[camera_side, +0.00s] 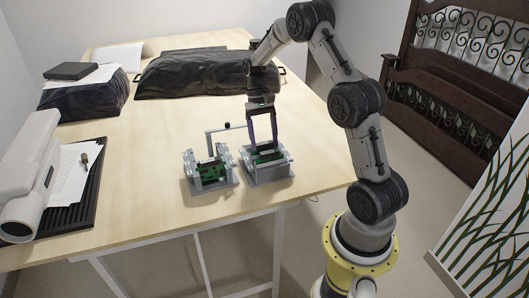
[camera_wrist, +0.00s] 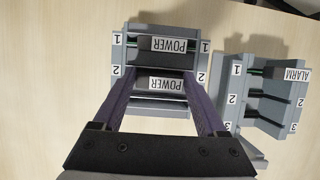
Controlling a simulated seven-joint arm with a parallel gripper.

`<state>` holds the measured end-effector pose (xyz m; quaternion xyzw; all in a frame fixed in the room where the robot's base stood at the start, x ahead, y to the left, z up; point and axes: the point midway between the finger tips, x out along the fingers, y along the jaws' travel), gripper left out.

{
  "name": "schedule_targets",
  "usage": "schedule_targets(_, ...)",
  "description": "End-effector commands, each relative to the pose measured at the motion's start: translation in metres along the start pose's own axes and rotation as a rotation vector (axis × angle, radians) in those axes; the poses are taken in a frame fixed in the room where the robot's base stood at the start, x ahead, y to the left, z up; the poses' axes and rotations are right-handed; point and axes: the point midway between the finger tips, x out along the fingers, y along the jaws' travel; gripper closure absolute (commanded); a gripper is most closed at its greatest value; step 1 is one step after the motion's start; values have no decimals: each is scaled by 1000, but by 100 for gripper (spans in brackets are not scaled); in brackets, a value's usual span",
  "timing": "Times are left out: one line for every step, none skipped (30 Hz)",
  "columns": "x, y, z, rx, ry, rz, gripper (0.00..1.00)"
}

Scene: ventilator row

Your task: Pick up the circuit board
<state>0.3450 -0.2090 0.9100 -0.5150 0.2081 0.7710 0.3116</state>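My gripper (camera_side: 263,143) points down over the right-hand grey rack (camera_side: 268,174) in the side view; in the wrist view its two purple fingers (camera_wrist: 163,73) are spread wide. The fingertips are at the two ends of a circuit board labelled POWER (camera_wrist: 167,84), at slot 2. Whether they touch it I cannot tell. A second POWER board (camera_wrist: 173,45) sits at slot 1. A green board edge (camera_side: 267,156) shows between the fingers in the side view. The other grey rack (camera_wrist: 268,92) has slots 1 to 3 and an ALARM label (camera_wrist: 298,74); its green board (camera_side: 213,172) shows in the side view.
A thin grey stand (camera_side: 226,127) rises behind the racks. A black bag (camera_side: 190,75) lies at the back of the wooden table (camera_side: 145,170). A white device (camera_side: 28,175), papers and a dark tray lie at the left. The table around the racks is otherwise clear.

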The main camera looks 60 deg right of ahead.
Motion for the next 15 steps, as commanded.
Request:
schedule_targets(0, 0, 0, 0, 1, 0, 59)
schedule_targets(0, 0, 0, 0, 1, 0, 65)
schedule_targets(0, 0, 0, 0, 1, 0, 72)
schedule_targets(0, 0, 0, 0, 1, 0, 77)
schedule_targets(0, 0, 0, 0, 1, 0, 81)
schedule_targets(0, 0, 0, 0, 1, 0, 81)
schedule_targets(0, 0, 0, 0, 1, 0, 81)
schedule_targets(0, 0, 0, 0, 1, 0, 81)
schedule_targets(0, 0, 0, 0, 1, 0, 81)
schedule_targets(-1, 0, 0, 0, 1, 0, 81)
schedule_targets(-1, 0, 0, 0, 1, 0, 81)
schedule_targets(-1, 0, 0, 0, 1, 0, 81)
schedule_targets(-2, 0, 0, 0, 2, 0, 81)
schedule_targets(-3, 0, 1, 0, 2, 0, 81)
schedule_targets(-4, 0, 1, 0, 2, 0, 81)
